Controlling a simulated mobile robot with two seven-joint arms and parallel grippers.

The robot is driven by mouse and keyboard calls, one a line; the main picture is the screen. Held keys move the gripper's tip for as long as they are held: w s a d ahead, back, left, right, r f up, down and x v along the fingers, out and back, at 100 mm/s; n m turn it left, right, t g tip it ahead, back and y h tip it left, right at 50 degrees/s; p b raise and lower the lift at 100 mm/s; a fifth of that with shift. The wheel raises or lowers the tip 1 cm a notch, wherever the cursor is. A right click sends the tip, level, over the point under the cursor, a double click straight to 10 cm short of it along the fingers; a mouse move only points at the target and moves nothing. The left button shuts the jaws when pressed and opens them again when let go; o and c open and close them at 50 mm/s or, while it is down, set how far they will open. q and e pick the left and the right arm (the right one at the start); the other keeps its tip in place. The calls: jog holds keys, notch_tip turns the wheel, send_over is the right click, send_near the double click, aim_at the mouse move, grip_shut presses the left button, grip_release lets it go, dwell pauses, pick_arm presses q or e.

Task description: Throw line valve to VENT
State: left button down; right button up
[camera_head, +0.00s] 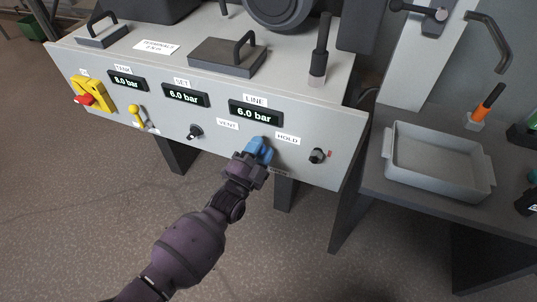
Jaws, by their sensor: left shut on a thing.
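The line valve is a blue handle (264,145) on the front of the grey control panel (325,120), below the LINE display (256,113), which reads 6.0 bar. A VENT label (228,124) is to its upper left and a HOLD label (288,138) to its upper right. My left gripper (257,161) is shut on the blue handle, reaching up from below. The gripper hides the lower part of the handle, so its exact angle is hard to tell. My right gripper is not in view.
The panel also carries a red knob on a yellow plate (82,98), a yellow lever (135,112), a black knob (195,132) and another knob (317,156). A grey tray (439,184) stands on the dark table at right. The floor below the panel is open.

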pick_arm(q)
jog(key=shift+w+a+r+n+t+y, duration=0.2)
jog(key=shift+a+r+n+t+y, duration=0.1)
jog(key=shift+a+n, duration=0.25)
jog(key=shift+w+a+r+n+t+y, duration=0.15)
jog(key=shift+a+r+n+t+y, duration=0.15)
jog(key=shift+n, duration=0.35)
jog(key=a+n, duration=0.1)
jog(key=a+n+y, duration=0.1)
jog(key=n, duration=0.1)
jog(key=shift+w+r+t, duration=0.1)
jog(key=shift+w+t, duration=0.2)
jog(key=shift+w+a+n+y+p, duration=0.1)
jog(key=shift+a+n+y+p, duration=0.25)
jog(key=shift+n, duration=0.45)
jog(key=shift+a, duration=0.1)
jog(key=shift+y, duration=0.25)
jog(key=c, duration=1)
grip_release()
jog(key=o, duration=0.3)
jog(key=shift+a+f, duration=0.1)
jog(key=shift+f, duration=0.15)
jog(key=shift+o, duration=0.2)
